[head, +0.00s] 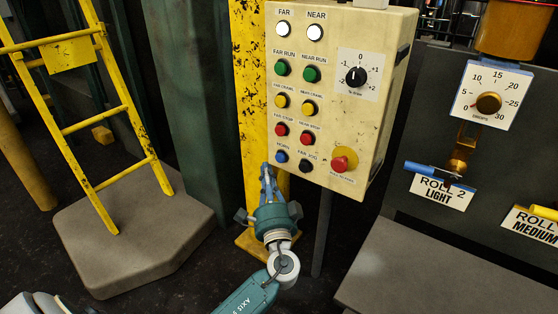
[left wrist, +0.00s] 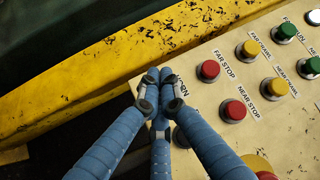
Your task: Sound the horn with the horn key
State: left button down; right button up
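The horn key is a round blue button (head: 281,156) under the HORN label, at the lower left of the cream control panel (head: 375,130). My left gripper (head: 266,168) is just left of and slightly below the blue button in the head view. In the left wrist view its blue fingers (left wrist: 160,78) are drawn together at the tips with nothing held between them. They cover the horn key there, leaving part of its label visible. I cannot tell whether the fingertips touch the button. My right gripper is not in view.
The black FAR JOG button (head: 305,166) is right of the horn key, and the red FAR STOP button (head: 281,130) is above it. A red emergency knob (head: 342,161) sits at lower right. A yellow post (head: 254,90) stands behind the panel's left edge.

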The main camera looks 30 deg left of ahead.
aim_at(281, 157)
pick_arm(q)
jog(key=w+b, duration=0.1)
jog(key=w, duration=0.1)
jog(key=shift+w+d, duration=0.1)
jog(key=shift+w, duration=0.2)
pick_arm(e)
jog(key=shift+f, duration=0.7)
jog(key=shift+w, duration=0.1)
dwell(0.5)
pick_arm(q)
jog(key=shift+w+b, duration=0.45)
jog(key=shift+b, duration=0.05)
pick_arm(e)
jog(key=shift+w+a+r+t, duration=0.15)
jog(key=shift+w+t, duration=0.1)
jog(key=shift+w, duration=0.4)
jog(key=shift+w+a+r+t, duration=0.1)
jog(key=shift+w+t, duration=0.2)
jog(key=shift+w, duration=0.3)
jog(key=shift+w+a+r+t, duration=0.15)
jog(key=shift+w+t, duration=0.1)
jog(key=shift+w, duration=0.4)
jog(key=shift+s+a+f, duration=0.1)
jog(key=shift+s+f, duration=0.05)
pick_arm(q)
jog(key=shift+w, duration=0.1)
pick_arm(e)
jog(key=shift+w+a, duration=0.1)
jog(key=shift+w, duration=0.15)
